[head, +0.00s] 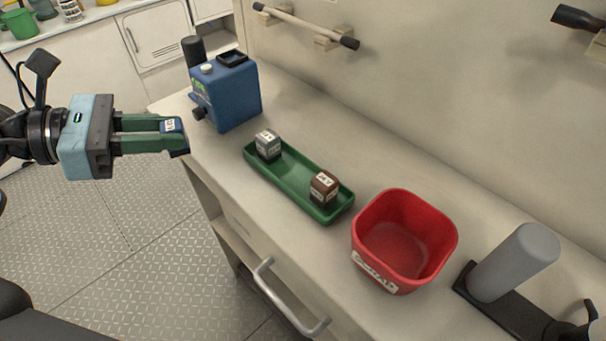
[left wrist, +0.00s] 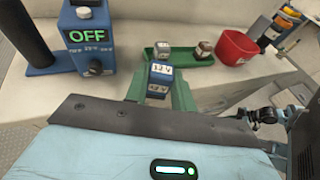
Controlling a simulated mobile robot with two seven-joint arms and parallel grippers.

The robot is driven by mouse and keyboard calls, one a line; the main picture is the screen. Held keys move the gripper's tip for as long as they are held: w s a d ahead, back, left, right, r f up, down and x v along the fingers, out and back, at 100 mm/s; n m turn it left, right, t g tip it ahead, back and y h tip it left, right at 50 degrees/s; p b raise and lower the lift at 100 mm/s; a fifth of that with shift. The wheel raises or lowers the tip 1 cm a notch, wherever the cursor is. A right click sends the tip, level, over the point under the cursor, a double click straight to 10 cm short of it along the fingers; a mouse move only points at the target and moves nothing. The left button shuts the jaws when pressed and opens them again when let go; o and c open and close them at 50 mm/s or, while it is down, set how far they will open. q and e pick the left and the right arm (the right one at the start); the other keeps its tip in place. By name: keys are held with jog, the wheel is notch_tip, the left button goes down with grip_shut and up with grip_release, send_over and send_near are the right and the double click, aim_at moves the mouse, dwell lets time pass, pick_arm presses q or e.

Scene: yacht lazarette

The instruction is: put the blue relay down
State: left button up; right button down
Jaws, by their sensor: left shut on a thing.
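My left gripper (head: 178,136) is shut on the blue relay (head: 172,125), a small block with white labels. The relay also shows between the fingers in the left wrist view (left wrist: 160,78), its top label reading 12 V. The gripper holds it at the left edge of the counter, beside the blue tester box (head: 232,98) and left of the green tray (head: 294,186). The tray holds a grey block (head: 267,145) at its far end and a brown block (head: 323,187) at its near end. My right gripper is not seen.
A red bin (head: 403,243) with a white label stands right of the tray. A grey cylinder on a black base (head: 515,262) is farther right. The tester box reads OFF in the left wrist view (left wrist: 88,37). A drawer handle (head: 288,300) juts from the counter front.

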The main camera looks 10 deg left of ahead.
pick_arm(q)
jog(key=shift+d, duration=0.1)
jog(key=shift+d+r, duration=0.1)
jog(key=shift+d, duration=0.2)
jog(key=p, duration=0.4)
send_over(286, 179)
jog(key=a, duration=0.2)
jog(key=shift+s+f, duration=0.25)
jog(key=shift+f, duration=0.35)
jog(key=shift+w+d+f, duration=0.1)
jog(key=shift+d+f, duration=0.1)
jog(key=shift+d, duration=0.7)
jog(key=shift+w+d+f, duration=0.1)
jog(key=shift+f, duration=1.7)
